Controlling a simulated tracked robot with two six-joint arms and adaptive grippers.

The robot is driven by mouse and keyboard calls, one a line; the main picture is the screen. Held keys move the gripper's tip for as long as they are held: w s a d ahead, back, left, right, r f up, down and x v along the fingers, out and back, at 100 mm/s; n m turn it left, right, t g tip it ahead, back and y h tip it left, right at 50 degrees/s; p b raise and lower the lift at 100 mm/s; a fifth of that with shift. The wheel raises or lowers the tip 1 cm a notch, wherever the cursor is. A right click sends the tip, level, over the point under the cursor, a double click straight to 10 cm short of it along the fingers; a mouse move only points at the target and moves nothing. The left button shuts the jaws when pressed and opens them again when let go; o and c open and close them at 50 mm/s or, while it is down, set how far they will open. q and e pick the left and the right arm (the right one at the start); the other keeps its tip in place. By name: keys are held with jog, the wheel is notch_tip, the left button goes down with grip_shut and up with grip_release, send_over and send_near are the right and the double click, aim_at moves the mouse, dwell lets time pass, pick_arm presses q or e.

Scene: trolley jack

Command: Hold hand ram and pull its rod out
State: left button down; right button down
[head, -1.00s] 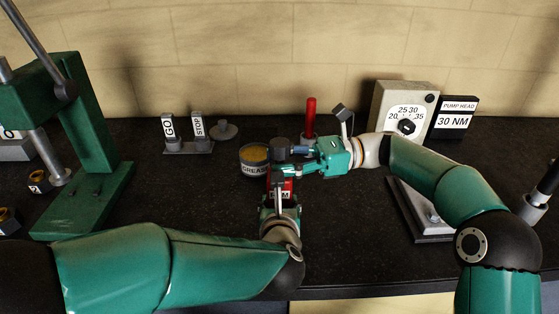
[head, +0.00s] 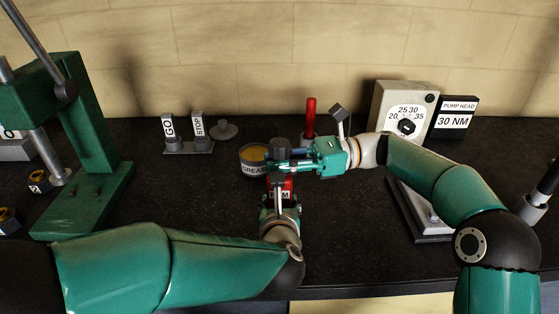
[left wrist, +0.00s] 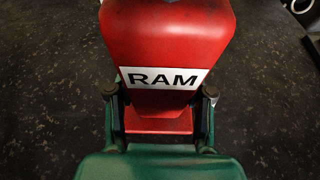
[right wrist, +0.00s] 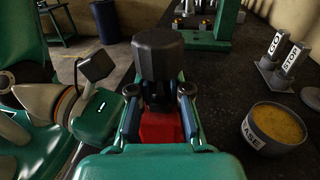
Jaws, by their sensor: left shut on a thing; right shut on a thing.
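The hand ram (left wrist: 165,50) is a red body with a white RAM label; it also shows in the head view (head: 288,185). My left gripper (left wrist: 158,105) is shut on its lower part, a finger on each side. The dark rod (right wrist: 158,92) with a wide black knob (right wrist: 158,52) stands up from the ram's top. My right gripper (right wrist: 159,100) is shut on the rod just under the knob; in the head view it reaches in from the right (head: 280,167). The ram's red top shows just below these fingers. How far the rod is out, I cannot tell.
A grease tin (head: 254,160) stands close behind the ram at left. GO and STOP blocks (head: 188,147) and a red upright handle (head: 311,115) are farther back. A green press (head: 95,140) is at left, a dial box (head: 404,112) at back right.

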pick_arm(q)
jog(key=shift+s+f, duration=0.1)
jog(key=shift+f, duration=0.05)
pick_arm(e)
notch_tip(320, 180, up, 10)
jog(key=shift+f, duration=0.2)
pick_arm(q)
jog(key=shift+f, duration=0.1)
pick_arm(e)
jog(key=shift+r, duration=0.1)
jog(key=c, duration=1.1)
grip_release()
jog(key=w+d, duration=0.1)
jog(key=d, duration=0.6)
jog(key=shift+w+d, duration=0.2)
